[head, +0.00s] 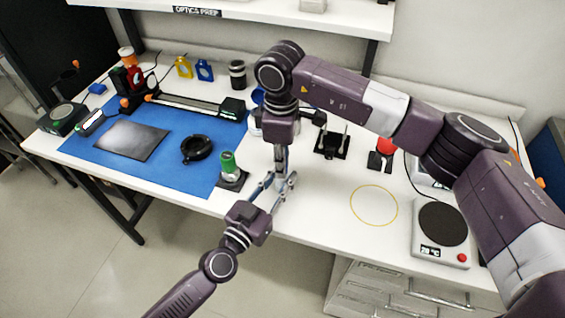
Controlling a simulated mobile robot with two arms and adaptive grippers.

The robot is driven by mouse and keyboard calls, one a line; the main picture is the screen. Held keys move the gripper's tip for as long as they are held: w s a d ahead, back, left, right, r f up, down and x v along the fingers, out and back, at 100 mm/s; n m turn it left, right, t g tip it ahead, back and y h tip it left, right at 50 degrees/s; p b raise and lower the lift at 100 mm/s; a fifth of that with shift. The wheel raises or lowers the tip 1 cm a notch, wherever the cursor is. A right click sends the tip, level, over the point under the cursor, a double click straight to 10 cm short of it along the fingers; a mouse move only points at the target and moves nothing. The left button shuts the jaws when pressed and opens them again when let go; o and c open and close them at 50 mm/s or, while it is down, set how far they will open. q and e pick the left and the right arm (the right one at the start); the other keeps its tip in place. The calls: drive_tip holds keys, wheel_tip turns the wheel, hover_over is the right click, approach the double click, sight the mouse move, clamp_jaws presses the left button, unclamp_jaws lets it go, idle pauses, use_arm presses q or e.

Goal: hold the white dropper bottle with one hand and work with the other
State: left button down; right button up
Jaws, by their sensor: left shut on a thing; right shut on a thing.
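The white dropper bottle (280,187) stands near the front edge of the white bench, mostly hidden between my two grippers; only a small pale part shows. My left gripper (277,188) reaches in from the lower left and is shut on the bottle from the side. My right gripper (281,168) points straight down from above and is shut at the top of the same bottle. The fingers of both grippers lie close together. I cannot tell whether the right one grips a cap or the bottle itself.
A green-topped can (229,163) on a black pad stands just left of the grippers. The blue mat (190,185) holds a black ring (197,149). A yellow circle (374,223) marks clear bench to the right. A hotplate (441,224) stands at the far right.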

drive_tip(key=shift+a+r+m, duration=0.1)
drive_tip(key=shift+a+m, duration=0.55)
drive_tip(key=shift+m, duration=0.15)
drive_tip(key=shift+d+m, duration=0.4)
drive_tip(key=shift+m, duration=0.3)
drive_tip(key=shift+s+d, duration=0.1)
drive_tip(key=shift+d, duration=0.25)
drive_tip(key=o, duration=0.7)
drive_tip(key=shift+f, duration=0.2)
drive_tip(key=shift+r, duration=0.1)
drive_tip(key=shift+c, duration=0.5)
